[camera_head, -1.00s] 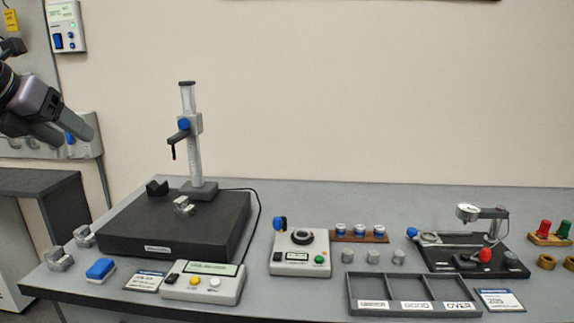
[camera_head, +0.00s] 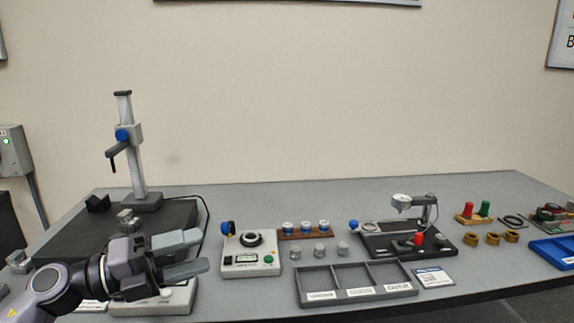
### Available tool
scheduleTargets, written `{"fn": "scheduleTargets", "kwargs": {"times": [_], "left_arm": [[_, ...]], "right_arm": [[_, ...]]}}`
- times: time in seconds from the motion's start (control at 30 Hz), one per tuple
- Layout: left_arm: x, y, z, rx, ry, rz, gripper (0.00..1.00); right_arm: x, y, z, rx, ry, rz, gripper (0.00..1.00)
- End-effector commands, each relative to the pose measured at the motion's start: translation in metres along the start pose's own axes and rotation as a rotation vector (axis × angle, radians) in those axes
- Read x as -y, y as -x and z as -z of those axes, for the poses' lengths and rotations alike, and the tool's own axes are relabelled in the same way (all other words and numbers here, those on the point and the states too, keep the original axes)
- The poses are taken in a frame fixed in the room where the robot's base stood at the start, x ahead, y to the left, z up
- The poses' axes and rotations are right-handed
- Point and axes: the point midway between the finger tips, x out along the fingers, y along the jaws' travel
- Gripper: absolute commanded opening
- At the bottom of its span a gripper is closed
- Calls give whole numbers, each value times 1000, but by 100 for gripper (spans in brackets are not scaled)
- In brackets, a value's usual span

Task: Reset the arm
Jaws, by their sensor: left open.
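My left gripper (camera_head: 192,254) comes in from the lower left of the head view. Its two grey fingers point right and are apart, with nothing between them. It is in front of the black granite plate and above the grey control box (camera_head: 180,298), which it partly hides. My right gripper is not in view.
A height stand (camera_head: 137,150) rises from the black plate (camera_head: 178,214). A ring gauge unit (camera_head: 252,262), a three-compartment tray (camera_head: 327,299) and a dial gauge fixture (camera_head: 385,246) stand to the right. A blue bin (camera_head: 555,252) is at the far right. The back of the table is clear.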

Motion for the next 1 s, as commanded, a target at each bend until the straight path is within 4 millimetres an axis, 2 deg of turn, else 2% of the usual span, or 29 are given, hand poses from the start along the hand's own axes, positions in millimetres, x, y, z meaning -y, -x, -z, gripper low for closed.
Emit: {"fn": "scheduleTargets", "kwargs": {"times": [0.13,0.27,0.47,0.57,0.67,0.8,0.9,1.0], "left_arm": [[-25,-1,13,148,273,160,59],[-56,9,20,313,516,254,59],[-126,41,42,613,905,315,59],[-167,62,64,773,1105,309,59],[-209,86,98,937,1304,278,59],[-256,116,154,1138,1553,210,59],[-277,132,190,1239,1683,162,59],[-288,141,215,1303,1767,127,59]], "right_arm": [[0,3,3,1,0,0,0],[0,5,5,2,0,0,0],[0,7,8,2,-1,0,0],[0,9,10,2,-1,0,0],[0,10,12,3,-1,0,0],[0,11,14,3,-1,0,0],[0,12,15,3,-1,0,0],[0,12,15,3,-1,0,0]]}}
